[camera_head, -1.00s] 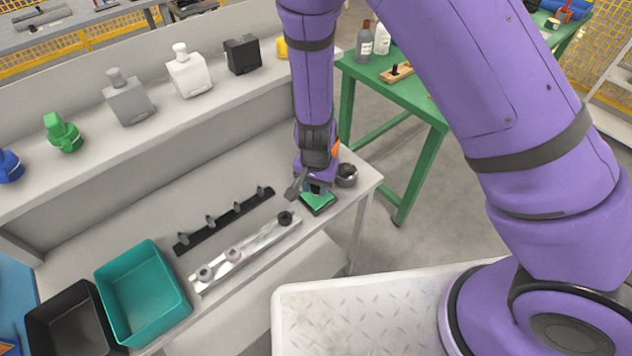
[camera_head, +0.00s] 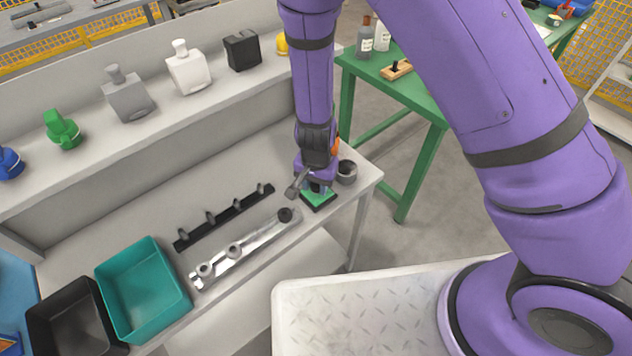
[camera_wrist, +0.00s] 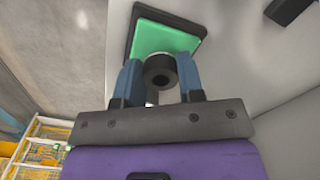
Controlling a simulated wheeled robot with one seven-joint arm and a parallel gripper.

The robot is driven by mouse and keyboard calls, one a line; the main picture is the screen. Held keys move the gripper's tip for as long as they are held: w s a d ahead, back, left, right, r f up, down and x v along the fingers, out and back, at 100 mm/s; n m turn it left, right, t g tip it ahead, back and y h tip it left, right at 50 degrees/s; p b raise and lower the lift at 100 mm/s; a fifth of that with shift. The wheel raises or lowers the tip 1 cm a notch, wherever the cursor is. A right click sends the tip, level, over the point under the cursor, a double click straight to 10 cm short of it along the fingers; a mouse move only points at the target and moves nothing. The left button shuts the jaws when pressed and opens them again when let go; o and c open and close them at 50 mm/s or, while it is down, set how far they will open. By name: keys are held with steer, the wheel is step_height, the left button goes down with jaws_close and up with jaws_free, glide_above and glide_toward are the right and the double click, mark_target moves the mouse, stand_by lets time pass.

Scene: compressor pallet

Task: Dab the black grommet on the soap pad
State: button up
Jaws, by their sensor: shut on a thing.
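The soap pad (camera_head: 324,200), green in a black square frame, lies near the right end of the workbench. It fills the upper middle of the wrist view (camera_wrist: 160,36). My gripper (camera_head: 317,187) points down over it. In the wrist view, the blue fingers of my gripper (camera_wrist: 160,77) are shut on the black grommet (camera_wrist: 159,70), a short dark ring with a hole. The grommet overlaps the pad's near edge in that view. I cannot tell whether it touches the pad's surface.
A metal bar (camera_head: 258,238) with two grey rings and a dark one lies left of the pad. Behind it is a black rail (camera_head: 225,217) with several pegs. A grey round cup (camera_head: 347,172) stands close right of my gripper. Teal (camera_head: 145,290) and black bins stand at left.

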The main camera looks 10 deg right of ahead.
steer(key=shift+r, duration=3.5)
